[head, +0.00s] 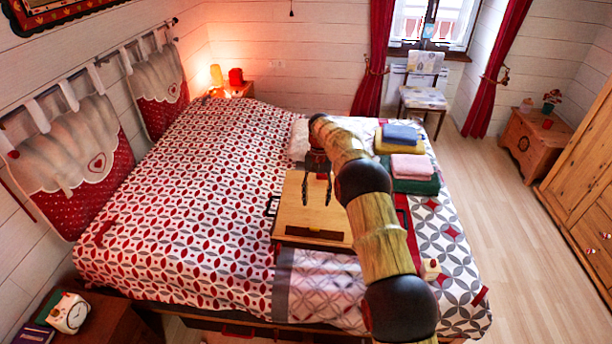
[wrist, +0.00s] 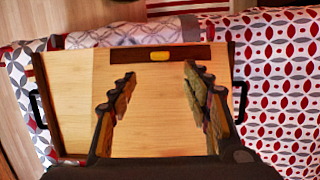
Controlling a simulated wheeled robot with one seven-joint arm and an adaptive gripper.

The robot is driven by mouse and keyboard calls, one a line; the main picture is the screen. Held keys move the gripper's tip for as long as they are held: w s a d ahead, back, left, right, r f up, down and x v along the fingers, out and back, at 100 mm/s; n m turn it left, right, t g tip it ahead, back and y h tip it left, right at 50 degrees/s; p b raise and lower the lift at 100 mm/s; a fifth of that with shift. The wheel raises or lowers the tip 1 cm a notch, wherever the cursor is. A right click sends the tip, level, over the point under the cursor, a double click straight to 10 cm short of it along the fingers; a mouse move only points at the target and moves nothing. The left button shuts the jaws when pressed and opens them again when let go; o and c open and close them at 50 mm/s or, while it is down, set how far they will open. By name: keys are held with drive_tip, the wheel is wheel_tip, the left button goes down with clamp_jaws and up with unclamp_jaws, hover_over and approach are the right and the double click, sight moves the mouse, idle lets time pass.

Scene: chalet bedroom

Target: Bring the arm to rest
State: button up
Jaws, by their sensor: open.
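My gripper (head: 317,190) hangs from my bent arm above a wooden tray (head: 292,217) on the bed in the head view. In the wrist view, my gripper (wrist: 160,103) has its two fingers well apart with nothing between them. The tray (wrist: 130,125) lies below them, with dark side handles and a dark strip holding a small yellow piece (wrist: 159,57). I cannot tell how high the fingers are above the tray.
The bed (head: 190,200) has a red, grey and white patterned cover. Folded towels (head: 408,166) are stacked at its right. A chair (head: 424,95) stands by the window. The wooden floor (head: 500,200) at right is clear.

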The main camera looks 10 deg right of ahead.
drive_tip(key=shift+w, duration=0.1)
drive_tip(key=shift+n, duration=0.6)
drive_tip(key=s+f, duration=0.1)
drive_tip(key=f, duration=0.1)
drive_tip(key=s+f, duration=0.2)
drive_tip(key=shift+s+d+f, duration=0.1)
drive_tip(key=shift+s+f, duration=0.2)
drive_tip(key=shift+f, duration=0.05)
drive_tip(key=s+a+r+n+t+b, duration=0.1)
drive_tip(key=s+r+n+t+b, duration=0.15)
drive_tip(key=s+r, duration=1.45)
drive_tip(key=s+a+r+t+b, duration=0.1)
drive_tip(key=s+r+t+b, duration=0.1)
drive_tip(key=s, duration=1.1)
drive_tip(key=s+r+t+h+b, duration=0.1)
drive_tip(key=s+r+t+b, duration=0.1)
drive_tip(key=s, duration=1.2)
drive_tip(key=shift+s+a+r+t+b, duration=0.15)
drive_tip(key=shift+a+r+t+b, duration=0.2)
drive_tip(key=shift+r+t, duration=0.8)
